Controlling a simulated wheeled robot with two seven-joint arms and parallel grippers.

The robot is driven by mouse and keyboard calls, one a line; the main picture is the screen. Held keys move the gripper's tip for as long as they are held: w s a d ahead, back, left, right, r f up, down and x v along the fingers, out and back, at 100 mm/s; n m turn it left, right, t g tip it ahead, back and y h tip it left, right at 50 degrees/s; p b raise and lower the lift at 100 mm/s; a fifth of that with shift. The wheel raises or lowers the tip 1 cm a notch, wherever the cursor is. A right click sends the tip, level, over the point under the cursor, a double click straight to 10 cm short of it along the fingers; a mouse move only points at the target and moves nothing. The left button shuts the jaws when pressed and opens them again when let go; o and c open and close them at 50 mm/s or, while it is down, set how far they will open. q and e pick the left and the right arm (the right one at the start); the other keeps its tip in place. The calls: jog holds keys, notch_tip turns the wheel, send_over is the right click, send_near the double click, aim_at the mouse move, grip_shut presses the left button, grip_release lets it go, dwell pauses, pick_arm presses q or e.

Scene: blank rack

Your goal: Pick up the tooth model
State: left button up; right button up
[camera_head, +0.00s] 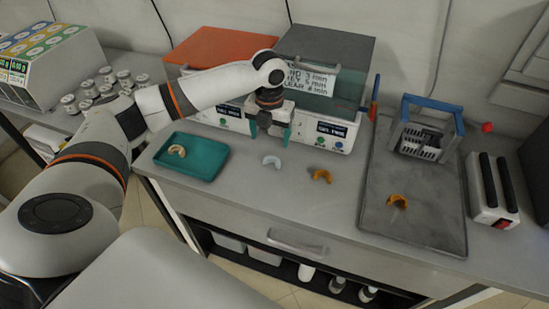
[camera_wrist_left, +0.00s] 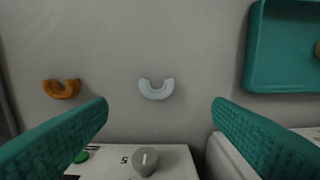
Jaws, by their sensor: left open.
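Several arch-shaped tooth models are in view. A pale blue-white one (camera_head: 271,161) lies on the bench, and it sits between the fingertips' lines in the left wrist view (camera_wrist_left: 156,91). An orange one (camera_head: 321,176) lies to its right in the head view and also shows in the left wrist view (camera_wrist_left: 62,90). A beige one (camera_head: 177,151) lies in the teal tray (camera_head: 211,171), and another orange one (camera_head: 397,201) lies on the grey tray (camera_head: 430,215). My left gripper (camera_head: 270,134) is open and empty, pointing down behind the pale model, apart from it. My right gripper is not in view.
Two bath units with an orange lid (camera_head: 215,46) and a grey lid (camera_head: 330,44) stand behind the gripper. A blue-handled basket (camera_head: 424,142) stands on the grey tray. Several jars (camera_head: 106,76) are at the back left. The bench front is clear.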

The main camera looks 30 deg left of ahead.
aim_at(273, 163)
pick_arm(q)
notch_tip(273, 163, down, 3)
jog(key=shift+r, duration=0.1)
jog(key=shift+w+d+f+p, duration=0.1)
jog(key=shift+w+f+p, duration=0.1)
jog(key=shift+f, duration=1.35)
jog(key=shift+w+d+f+p, duration=0.1)
jog(key=shift+f+p, duration=0.05)
jog(key=shift+f, duration=1.4)
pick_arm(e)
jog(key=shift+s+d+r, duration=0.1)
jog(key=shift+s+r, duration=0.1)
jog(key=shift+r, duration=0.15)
pick_arm(q)
jog(key=shift+c, duration=0.5)
jog(key=c, duration=0.9)
jog(key=shift+c, duration=0.2)
jog(key=shift+r, duration=0.1)
